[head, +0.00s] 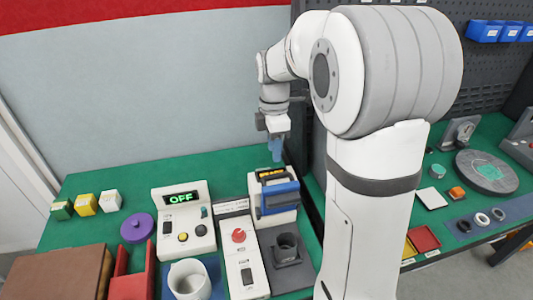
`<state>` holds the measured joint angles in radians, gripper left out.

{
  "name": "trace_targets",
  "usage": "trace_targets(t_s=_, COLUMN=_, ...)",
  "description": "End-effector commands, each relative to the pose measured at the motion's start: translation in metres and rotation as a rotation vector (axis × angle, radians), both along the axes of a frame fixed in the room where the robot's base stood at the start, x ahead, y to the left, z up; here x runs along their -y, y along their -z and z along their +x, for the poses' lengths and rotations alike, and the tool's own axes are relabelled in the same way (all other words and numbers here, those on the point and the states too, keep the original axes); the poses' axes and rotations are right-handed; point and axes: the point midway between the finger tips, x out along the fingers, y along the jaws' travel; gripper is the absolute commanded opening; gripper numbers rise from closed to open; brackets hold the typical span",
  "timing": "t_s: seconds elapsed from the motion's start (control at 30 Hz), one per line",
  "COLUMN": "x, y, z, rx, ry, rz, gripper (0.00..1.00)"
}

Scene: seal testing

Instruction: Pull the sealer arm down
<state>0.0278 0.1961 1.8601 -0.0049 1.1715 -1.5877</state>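A sealer-like machine (285,217) stands on the green table near the middle of the head view. It has a light body, a dark upper part with a small orange display, and a blue bar (282,198) across its front, which may be the sealer arm. My gripper (276,156) points down just above the top of this machine. Its blue fingertips look apart from the blue bar, though the depth gap is hard to judge. The fingers overlap in this view, so their opening does not show. I see nothing held.
A control box (171,215) reading OFF and a panel with a red button (239,236) stand to the left. A dark cup-like holder (287,249) sits in front of the machine. A white jug (188,280) is at front left. Behind is a grey wall.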

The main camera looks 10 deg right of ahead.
Motion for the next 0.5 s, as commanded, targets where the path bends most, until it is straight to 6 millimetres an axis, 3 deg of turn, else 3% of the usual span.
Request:
trace_targets(t_s=0.17, x=0.0, y=0.013, z=0.002, rx=-0.01, ry=-0.035, rz=0.003, gripper=0.34)
trace_targets(t_s=0.5, x=0.001, y=0.065, z=-0.003, rx=-0.009, ry=-0.031, rz=0.003, gripper=0.34)
